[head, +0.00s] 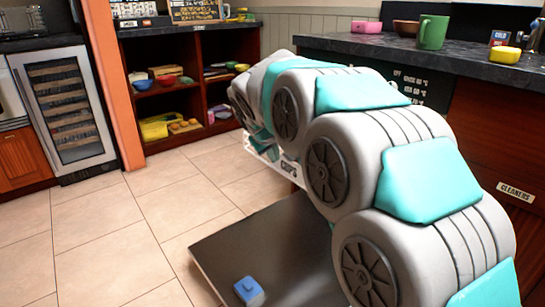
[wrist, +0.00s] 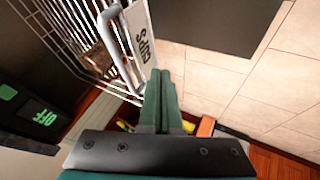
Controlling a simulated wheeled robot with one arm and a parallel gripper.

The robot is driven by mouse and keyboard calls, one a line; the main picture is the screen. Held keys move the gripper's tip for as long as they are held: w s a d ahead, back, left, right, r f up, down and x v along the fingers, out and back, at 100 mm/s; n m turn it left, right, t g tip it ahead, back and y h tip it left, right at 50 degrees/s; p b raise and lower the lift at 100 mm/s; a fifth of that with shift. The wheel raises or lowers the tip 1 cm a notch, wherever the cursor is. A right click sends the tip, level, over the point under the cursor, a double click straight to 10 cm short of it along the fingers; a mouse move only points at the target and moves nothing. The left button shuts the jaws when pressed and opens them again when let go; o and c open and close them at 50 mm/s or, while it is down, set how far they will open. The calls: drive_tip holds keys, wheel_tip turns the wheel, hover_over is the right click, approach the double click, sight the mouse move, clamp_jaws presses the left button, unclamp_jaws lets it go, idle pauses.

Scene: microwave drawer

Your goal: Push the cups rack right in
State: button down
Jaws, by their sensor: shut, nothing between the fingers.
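The cups rack (wrist: 75,28) is a wire rack at the upper left of the wrist view. Its white front plate reads CUPS (wrist: 143,45), and a pale bar handle (wrist: 112,45) stands beside the plate. In the head view only part of the white CUPS plate (head: 288,168) shows, past my arm. It stands out from the appliance front, and most of the rack is hidden. My gripper (wrist: 159,74) is shut and empty. Its green fingertips are close to the lower end of the plate and handle; I cannot tell if they touch.
A dark open door panel (head: 225,252) lies low with a blue block (head: 249,291) on it. A green OFF display (wrist: 44,118) is at left in the wrist view. The counter (head: 340,47) holds a green mug (head: 432,33). Tiled floor (head: 95,240) is clear at left.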

sight(290, 167)
drive_tip(key=shift+w+d+f, duration=0.75)
drive_tip(key=shift+w+f, duration=0.2)
drive_tip(key=shift+w, duration=0.15)
drive_tip(key=shift+w+d+f, duration=0.75)
drive_tip(key=shift+w+f, duration=0.25)
drive_tip(key=shift+w, duration=0.05)
drive_tip(key=shift+w+d+f, duration=0.75)
drive_tip(key=shift+w+f, duration=0.2)
drive_tip(key=shift+w, duration=0.15)
